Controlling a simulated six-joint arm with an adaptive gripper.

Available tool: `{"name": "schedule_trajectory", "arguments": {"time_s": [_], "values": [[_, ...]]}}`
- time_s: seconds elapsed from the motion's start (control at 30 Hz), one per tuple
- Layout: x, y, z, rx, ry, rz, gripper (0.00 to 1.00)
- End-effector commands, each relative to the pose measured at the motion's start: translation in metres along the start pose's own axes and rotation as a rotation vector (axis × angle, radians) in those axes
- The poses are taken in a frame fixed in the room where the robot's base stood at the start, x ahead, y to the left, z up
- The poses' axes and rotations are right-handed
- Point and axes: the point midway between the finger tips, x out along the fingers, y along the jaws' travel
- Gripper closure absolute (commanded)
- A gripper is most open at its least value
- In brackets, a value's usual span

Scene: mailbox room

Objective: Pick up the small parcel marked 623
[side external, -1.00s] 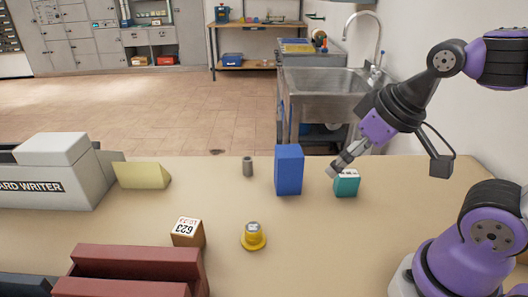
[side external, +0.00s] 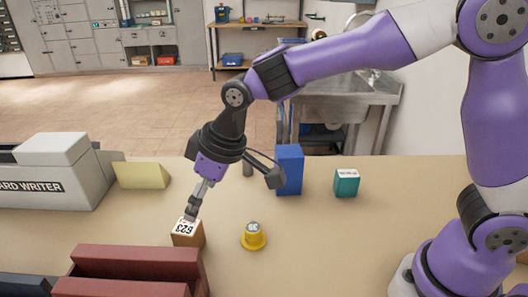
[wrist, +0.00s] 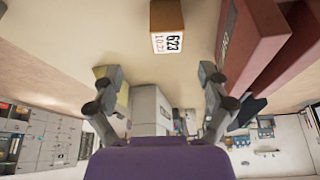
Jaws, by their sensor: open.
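The small parcel marked 623 (side external: 187,236) is a brown box with a white label on top. It sits on the table just behind the dark red holder. In the wrist view the parcel (wrist: 167,22) shows at the top centre, its label facing the camera. My gripper (side external: 191,211) is right at the parcel's top far edge in the side view; I cannot tell whether it touches. In the wrist view my gripper (wrist: 157,72) has its two fingers wide apart with nothing between them, and the parcel lies beyond the fingertips.
The dark red holder (side external: 135,263) stands close in front of the parcel. A yellow knob-like item (side external: 253,238), a blue box (side external: 289,170) and a teal box (side external: 346,183) stand to the right. A yellow wedge (side external: 142,175) and the card writer (side external: 50,175) are to the left.

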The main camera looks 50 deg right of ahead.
Motion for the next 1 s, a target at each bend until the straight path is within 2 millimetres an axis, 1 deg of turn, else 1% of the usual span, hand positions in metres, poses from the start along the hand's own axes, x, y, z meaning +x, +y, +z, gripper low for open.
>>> {"name": "schedule_trajectory", "arguments": {"time_s": [0.1, 0.3, 0.47, 0.53, 0.7, 0.83, 1.0], "values": [[0.017, -0.006, -0.004, -0.019, -0.006, -0.009, 0.11], [0.050, -0.007, -0.003, -0.020, -0.008, -0.010, 0.11], [0.064, -0.007, -0.003, -0.019, -0.006, -0.009, 0.11], [0.072, -0.008, -0.003, -0.019, -0.006, -0.009, 0.11], [0.100, -0.010, -0.003, -0.017, -0.008, -0.009, 0.11], [0.112, -0.010, -0.004, -0.017, -0.006, -0.008, 0.11], [0.113, -0.010, -0.004, -0.017, -0.004, -0.008, 0.11]]}}
